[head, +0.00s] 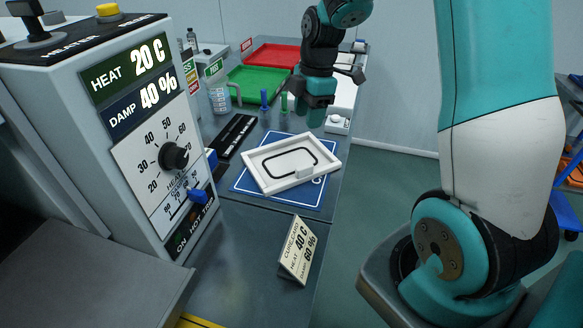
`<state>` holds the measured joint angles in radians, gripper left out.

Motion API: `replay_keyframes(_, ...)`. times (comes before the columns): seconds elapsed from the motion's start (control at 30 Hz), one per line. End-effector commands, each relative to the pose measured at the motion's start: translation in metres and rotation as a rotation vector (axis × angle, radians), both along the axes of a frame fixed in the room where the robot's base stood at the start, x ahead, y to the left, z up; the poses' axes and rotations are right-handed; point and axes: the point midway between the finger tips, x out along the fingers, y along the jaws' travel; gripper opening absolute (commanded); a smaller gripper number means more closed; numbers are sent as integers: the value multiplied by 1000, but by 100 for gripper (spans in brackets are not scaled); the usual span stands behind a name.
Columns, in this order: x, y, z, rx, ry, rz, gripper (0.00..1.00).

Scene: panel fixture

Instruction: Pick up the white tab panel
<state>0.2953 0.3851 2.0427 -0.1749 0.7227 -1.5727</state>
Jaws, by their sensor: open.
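The white tab panel (261,174) is a shallow white frame with a raised rim and a black rounded loop on its inner face. It lies slightly turned on a blue mat (247,184) with white outlines. A small upright white tab (304,172) stands at its near edge. My gripper (308,113) hangs beyond the panel's far edge, pointing down. It is open, apart from the panel, and nothing shows between its fingers. My wrist hides part of the bench behind it.
A large control box (130,140) reading HEAT 20 C and DAMP 40 % stands at the left. A cure card (298,250) stands in front of the mat. Green (250,82) and red (268,55) trays, a beaker (219,98) and a small white knob box (337,124) sit behind.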

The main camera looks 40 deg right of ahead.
Motion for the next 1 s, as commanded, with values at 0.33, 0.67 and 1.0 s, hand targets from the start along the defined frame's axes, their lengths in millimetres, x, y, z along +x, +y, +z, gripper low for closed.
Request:
replay_keyframes(0.33,4,-13,-60,-10,7,57,48)
replay_keyframes(0.67,5,-5,-124,-10,5,56,48)
replay_keyframes(1.0,5,-1,-155,-10,6,56,48)
